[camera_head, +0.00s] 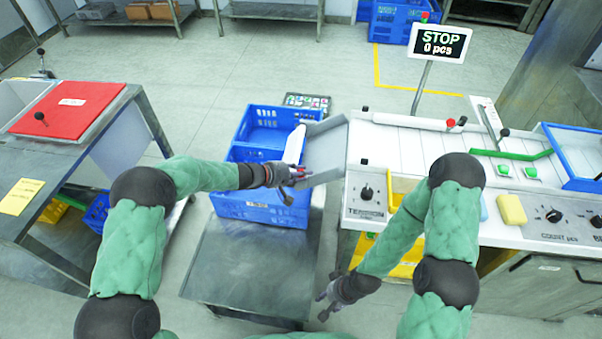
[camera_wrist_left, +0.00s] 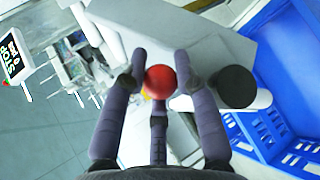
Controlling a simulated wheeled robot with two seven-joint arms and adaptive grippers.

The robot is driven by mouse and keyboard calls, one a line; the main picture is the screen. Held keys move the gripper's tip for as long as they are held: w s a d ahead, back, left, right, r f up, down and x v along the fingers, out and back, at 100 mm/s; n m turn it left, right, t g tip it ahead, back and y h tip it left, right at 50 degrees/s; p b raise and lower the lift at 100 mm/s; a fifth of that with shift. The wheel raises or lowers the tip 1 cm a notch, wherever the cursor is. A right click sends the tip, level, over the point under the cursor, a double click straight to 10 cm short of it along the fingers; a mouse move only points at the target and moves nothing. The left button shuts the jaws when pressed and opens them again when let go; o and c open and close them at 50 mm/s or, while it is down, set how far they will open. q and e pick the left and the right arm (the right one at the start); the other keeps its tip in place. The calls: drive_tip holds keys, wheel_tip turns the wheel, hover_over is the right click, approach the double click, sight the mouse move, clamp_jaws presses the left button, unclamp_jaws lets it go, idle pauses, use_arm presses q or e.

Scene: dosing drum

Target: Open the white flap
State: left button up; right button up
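A white flap (camera_head: 293,145) stands at the left end of the machine, over the blue crates, beside a grey sloping chute plate (camera_head: 326,150). My left gripper (camera_head: 292,183) is just in front of its lower end. In the left wrist view a red ball knob (camera_wrist_left: 160,81) lies between my left fingers (camera_wrist_left: 160,78), which look spread; contact is unclear. A black round end (camera_wrist_left: 236,87) on a white bar is to its right. My right gripper (camera_head: 325,303) is open and empty, low beside the machine's front.
Blue crates (camera_head: 262,208) stand on a steel table (camera_head: 245,265) below my left gripper. The machine has a control panel with a tension knob (camera_head: 366,192) and a STOP display (camera_head: 440,42). A table with a red lid (camera_head: 70,105) is at left.

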use_arm(q)
drive_tip(key=o, duration=0.4)
drive_tip(key=shift+s+d+f, duration=0.1)
drive_tip(key=shift+o, duration=0.2)
